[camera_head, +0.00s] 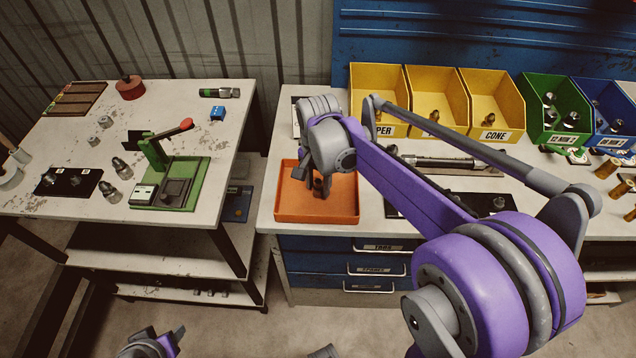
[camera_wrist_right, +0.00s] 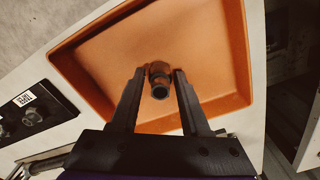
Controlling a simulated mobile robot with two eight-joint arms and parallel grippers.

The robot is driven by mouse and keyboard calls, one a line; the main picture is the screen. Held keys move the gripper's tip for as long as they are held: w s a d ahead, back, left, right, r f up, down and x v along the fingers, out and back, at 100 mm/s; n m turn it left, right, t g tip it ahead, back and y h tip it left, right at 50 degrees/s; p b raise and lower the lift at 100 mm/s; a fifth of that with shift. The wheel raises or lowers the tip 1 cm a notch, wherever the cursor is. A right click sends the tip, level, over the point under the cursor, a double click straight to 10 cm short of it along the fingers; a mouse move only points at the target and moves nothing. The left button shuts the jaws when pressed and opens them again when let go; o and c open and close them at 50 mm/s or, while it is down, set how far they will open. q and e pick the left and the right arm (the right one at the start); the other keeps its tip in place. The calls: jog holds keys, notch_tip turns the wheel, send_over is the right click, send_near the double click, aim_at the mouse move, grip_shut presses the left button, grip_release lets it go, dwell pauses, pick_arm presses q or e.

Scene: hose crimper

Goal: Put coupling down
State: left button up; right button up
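A dark metal coupling (camera_wrist_right: 159,80) sits between the fingertips of my right gripper (camera_wrist_right: 158,75) in the right wrist view. The fingers look closed against its sides, over the orange tray (camera_wrist_right: 215,112). In the head view my right gripper (camera_head: 322,184) reaches down inside the outline of the orange tray (camera_head: 290,213), and the coupling is mostly hidden there. I cannot tell whether the coupling touches the tray floor. A grey and purple part of my left arm, seemingly its gripper (camera_head: 165,343), shows at the bottom edge; its fingers are not clear.
Yellow bins (camera_head: 435,90), a green bin (camera_head: 552,105) and a blue bin (camera_head: 606,112) line the back of the right bench. A green hand press (camera_head: 175,185) stands on the left table with loose fittings. The tray floor around the coupling is bare.

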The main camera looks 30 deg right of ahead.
aim_at(318, 181)
jog(key=shift+o, duration=1.1)
notch_tip(318, 181, up, 12)
jog(key=p, duration=0.1)
jog(key=s+a+f+n, duration=0.1)
jog(key=s+n, duration=0.1)
jog(key=s+a+f+n+t, duration=0.1)
jog(key=s+f, duration=0.1)
jog(key=s, duration=0.1)
jog(key=s+a+f+n+t, duration=0.1)
jog(key=s+n, duration=0.1)
jog(key=shift+s+a+f+n, duration=0.2)
jog(key=shift+a+n, duration=0.1)
jog(key=shift+a, duration=0.1)
jog(key=s+a+f+n+t, duration=0.3)
jog(key=s+f+n, duration=0.3)
jog(key=s+f, duration=0.2)
jog(key=shift+s+n, duration=0.25)
jog(key=shift+n, duration=0.15)
